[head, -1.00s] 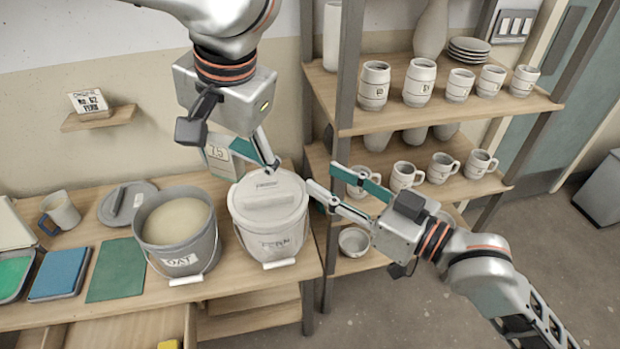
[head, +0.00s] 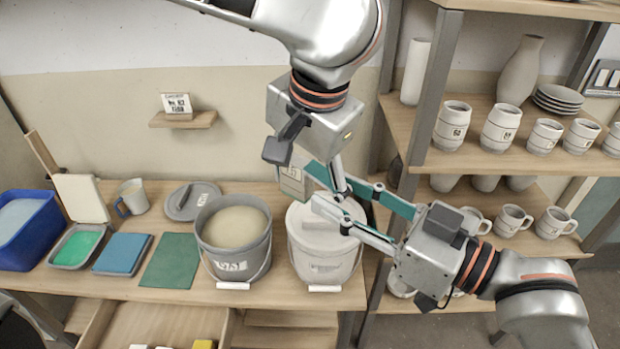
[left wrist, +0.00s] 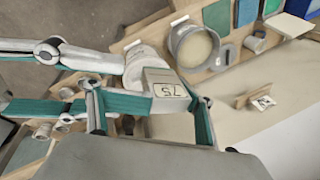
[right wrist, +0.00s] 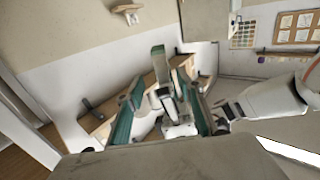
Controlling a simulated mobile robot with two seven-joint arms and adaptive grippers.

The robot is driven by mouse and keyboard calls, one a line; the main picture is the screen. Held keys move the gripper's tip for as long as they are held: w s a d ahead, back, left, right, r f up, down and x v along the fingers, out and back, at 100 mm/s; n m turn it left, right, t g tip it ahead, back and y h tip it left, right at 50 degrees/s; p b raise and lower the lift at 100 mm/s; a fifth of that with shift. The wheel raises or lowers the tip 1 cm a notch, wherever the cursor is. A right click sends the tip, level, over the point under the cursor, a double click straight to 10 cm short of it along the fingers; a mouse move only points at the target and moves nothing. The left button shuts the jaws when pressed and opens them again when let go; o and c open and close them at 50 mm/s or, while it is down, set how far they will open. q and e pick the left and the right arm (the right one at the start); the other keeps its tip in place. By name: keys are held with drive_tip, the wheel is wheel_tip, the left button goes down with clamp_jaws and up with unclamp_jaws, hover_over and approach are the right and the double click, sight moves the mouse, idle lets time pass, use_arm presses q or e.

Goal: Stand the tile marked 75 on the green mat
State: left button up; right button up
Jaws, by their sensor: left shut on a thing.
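My left gripper (head: 322,180) is shut on the tile marked 75 (head: 291,182), a pale plate with a dark number, and holds it raised near the lidded white bucket. In the left wrist view the tile (left wrist: 168,90) sits between the green-padded fingers, its number upside down. My right gripper (head: 314,187) is open, its fingers reaching left over the bucket lid, close to the left gripper's fingers. In the right wrist view its spread fingers (right wrist: 163,110) show nothing clearly gripped. The flat dark-green mat (head: 170,262) lies bare on the table, left of the grey bucket.
The grey bucket (head: 236,250) of beige glaze stands between the mat and the white bucket (head: 325,262). Left of the mat are a blue pad (head: 122,252) and a tray of green glaze (head: 76,247). A grey lid (head: 192,201) lies behind. A mug shelf (head: 515,158) stands right.

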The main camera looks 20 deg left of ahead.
sight(311, 181)
drive_tip(key=x, duration=0.6)
drive_tip(key=shift+a, duration=0.25)
drive_tip(key=shift+c, duration=0.4)
drive_tip(key=shift+w, duration=0.1)
clamp_jaws()
use_arm(q)
drive_tip(key=o, duration=1.8)
drive_tip(key=shift+o, duration=0.2)
